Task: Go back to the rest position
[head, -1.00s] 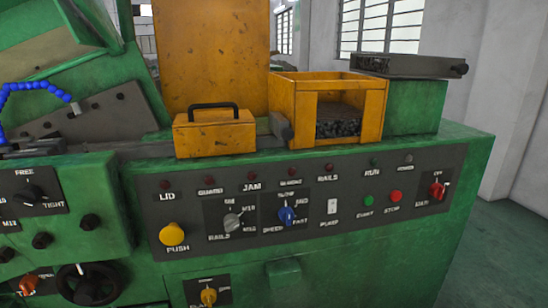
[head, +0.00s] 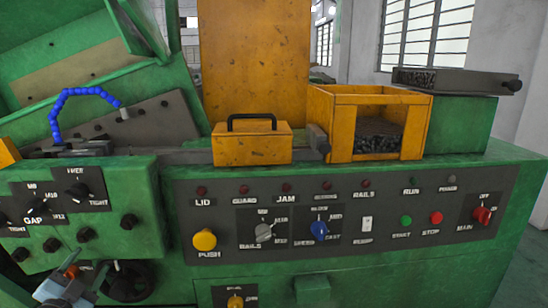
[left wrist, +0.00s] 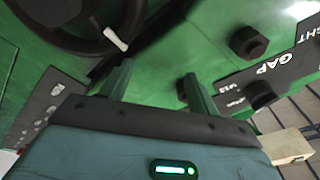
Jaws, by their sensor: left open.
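My left gripper (head: 66,288) shows small at the lower left of the head view, in front of the green machine near the black handwheel (head: 128,283). In the left wrist view its two fingers (left wrist: 160,88) stand apart with nothing between them. Beyond the fingers are the machine's green face, the handwheel (left wrist: 75,35) at the upper left and a black knob (left wrist: 248,42) by the GAP panel (left wrist: 270,70) at the right. My right gripper is in neither view.
The green machine fills most of the head view. Its control panel has a yellow push button (head: 205,240) and a red main switch (head: 482,215). On top are a yellow handled box (head: 250,149) and an open yellow bin (head: 343,128). Some floor shows at the far right.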

